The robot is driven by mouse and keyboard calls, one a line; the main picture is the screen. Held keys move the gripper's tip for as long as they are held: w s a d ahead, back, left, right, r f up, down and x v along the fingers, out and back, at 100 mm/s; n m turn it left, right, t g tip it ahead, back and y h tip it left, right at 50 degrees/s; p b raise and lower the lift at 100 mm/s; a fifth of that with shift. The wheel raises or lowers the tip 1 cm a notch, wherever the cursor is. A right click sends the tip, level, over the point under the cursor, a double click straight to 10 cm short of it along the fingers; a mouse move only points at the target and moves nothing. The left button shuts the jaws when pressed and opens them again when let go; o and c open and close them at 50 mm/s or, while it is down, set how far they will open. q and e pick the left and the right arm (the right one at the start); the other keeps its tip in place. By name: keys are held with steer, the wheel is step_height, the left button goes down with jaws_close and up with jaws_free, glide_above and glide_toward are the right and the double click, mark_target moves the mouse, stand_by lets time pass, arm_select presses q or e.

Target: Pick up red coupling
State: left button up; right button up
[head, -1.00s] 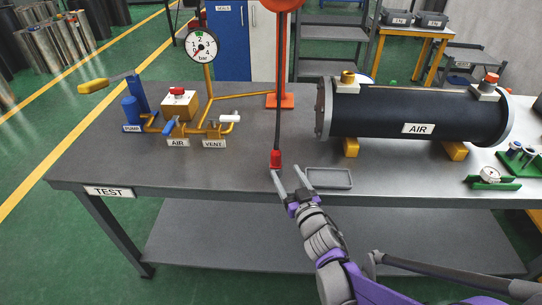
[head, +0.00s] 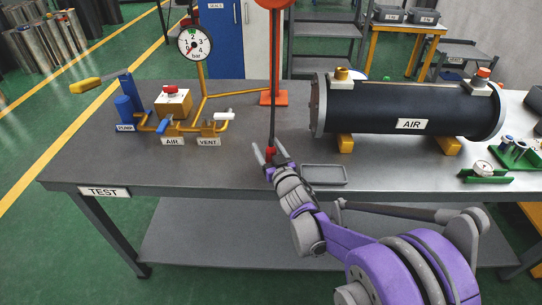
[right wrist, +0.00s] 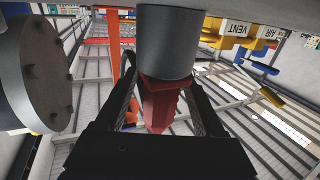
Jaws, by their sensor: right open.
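The red coupling (head: 271,152) hangs at the lower end of a dark hose (head: 274,100), near the front edge of the grey bench. My right gripper (head: 268,148) is open, with its fingers on either side of the coupling in the head view. In the right wrist view the red coupling (right wrist: 160,103) is between the two dark fingers, below a grey cylindrical piece (right wrist: 165,45). I cannot tell whether either finger touches it. My left gripper is not in view.
A small grey tray (head: 324,174) lies just right of the coupling. A black AIR cylinder (head: 410,108) lies behind it on yellow supports. A gauge (head: 195,43) and pump piping stand at the left. The bench's front left is clear.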

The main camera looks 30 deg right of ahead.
jaws_close()
steer(key=shift+r, duration=0.15)
stand_by(0.4)
step_height(320, 180, up, 10)
steer(key=p, duration=0.2)
stand_by(0.3)
